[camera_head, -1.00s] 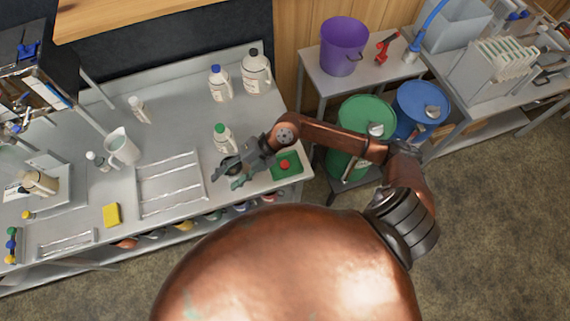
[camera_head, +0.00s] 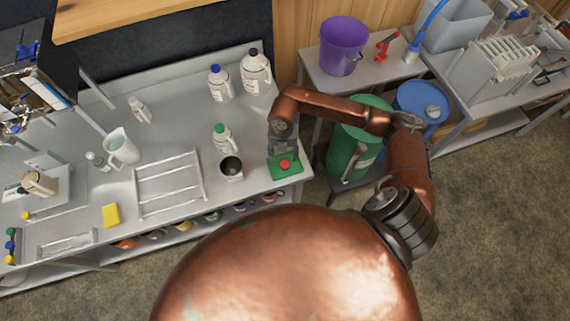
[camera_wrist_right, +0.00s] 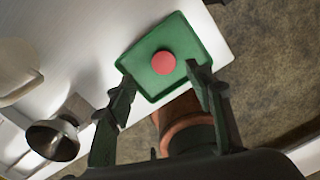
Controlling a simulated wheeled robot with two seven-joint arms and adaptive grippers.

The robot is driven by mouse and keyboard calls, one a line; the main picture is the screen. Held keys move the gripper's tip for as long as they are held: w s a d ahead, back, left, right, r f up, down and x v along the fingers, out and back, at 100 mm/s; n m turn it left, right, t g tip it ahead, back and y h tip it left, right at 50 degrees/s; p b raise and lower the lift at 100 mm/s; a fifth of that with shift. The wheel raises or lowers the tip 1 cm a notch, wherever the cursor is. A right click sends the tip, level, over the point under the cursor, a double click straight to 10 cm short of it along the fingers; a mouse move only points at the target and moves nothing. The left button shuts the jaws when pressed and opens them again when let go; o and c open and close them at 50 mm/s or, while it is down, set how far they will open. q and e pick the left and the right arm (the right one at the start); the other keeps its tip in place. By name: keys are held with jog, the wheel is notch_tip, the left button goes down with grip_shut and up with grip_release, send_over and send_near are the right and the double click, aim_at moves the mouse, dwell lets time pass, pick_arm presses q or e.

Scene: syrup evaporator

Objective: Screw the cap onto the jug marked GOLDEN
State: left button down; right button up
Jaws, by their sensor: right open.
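A red cap (camera_head: 285,165) lies on a green mat (camera_head: 293,170) at the right end of the steel table; in the right wrist view the cap (camera_wrist_right: 163,63) is between and just beyond the fingertips. My right gripper (camera_head: 284,153) points down above the mat; it is open and empty, with its fingers (camera_wrist_right: 160,78) apart on either side of the cap. Jugs stand on the table: green-capped (camera_head: 222,138), blue-capped (camera_head: 219,84), black-capped (camera_head: 256,75) and a small tan one (camera_head: 38,183) on a stand at left. I cannot read GOLDEN on any label. My left gripper is not in view.
A metal cup with a dark inside (camera_head: 231,168) stands left of the mat, also in the right wrist view (camera_wrist_right: 58,136). A wire rack (camera_head: 170,183), white pitcher (camera_head: 122,147) and yellow sponge (camera_head: 111,215) are further left. A green drum (camera_head: 345,148) stands off the table's right end.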

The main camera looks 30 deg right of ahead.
aim_at(285, 164)
jog(key=shift+f, duration=0.5)
jog(key=shift+f, duration=0.1)
jog(key=f, duration=0.5)
jog(key=shift+s+d, duration=0.15)
jog(key=shift+s, duration=0.1)
jog(key=c, duration=0.8)
